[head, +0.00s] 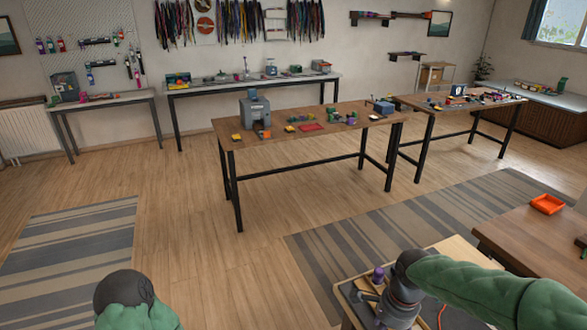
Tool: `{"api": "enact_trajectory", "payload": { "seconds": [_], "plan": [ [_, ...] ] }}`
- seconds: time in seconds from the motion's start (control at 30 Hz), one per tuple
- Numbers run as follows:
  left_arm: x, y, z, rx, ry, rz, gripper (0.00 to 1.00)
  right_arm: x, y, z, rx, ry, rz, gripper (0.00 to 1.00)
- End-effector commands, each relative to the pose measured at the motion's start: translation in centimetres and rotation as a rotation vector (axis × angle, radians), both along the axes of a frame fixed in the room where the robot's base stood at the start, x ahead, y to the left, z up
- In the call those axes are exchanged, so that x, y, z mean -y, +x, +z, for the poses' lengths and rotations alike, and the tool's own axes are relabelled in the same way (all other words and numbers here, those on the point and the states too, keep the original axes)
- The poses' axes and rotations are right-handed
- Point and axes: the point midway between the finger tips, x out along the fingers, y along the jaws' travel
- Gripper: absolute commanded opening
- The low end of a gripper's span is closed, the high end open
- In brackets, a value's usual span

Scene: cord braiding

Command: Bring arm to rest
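My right arm (480,290), in a green quilted sleeve, comes in from the right and bends down at a dark joint over a small wooden table. My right gripper (388,318) is partly in view low in the picture, pointing down beside a purple cylinder (378,275). Its fingertips are not clear, so I cannot tell if it is open or holds anything. A dark joint and green sleeve of my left arm (130,300) show at the bottom left. My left gripper is not in view.
The small wooden table (450,249) holds a dark board and an orange-red cord (441,315). Workbenches (270,150) stand farther back. Open floor (200,240) lies ahead left.

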Motion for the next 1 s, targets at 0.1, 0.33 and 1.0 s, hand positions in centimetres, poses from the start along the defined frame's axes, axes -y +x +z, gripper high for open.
{"api": "enact_trajectory", "payload": {
  "seconds": [0.1,0.33,1.0],
  "plan": [
    [0.0,0.0,0.0,0.0,0.0,0.0,0.4,-1.1,0.2,-2.5,-0.003,0.031,0.079,0.6],
    [0.0,0.0,0.0,0.0,0.0,0.0,0.4,-4.0,0.0,-9.3,0.021,0.118,0.303,0.6],
    [0.0,0.0,0.0,0.0,0.0,0.0,0.4,-11.6,-10.1,-29.5,0.237,0.249,1.013,0.6]
  ]
}}
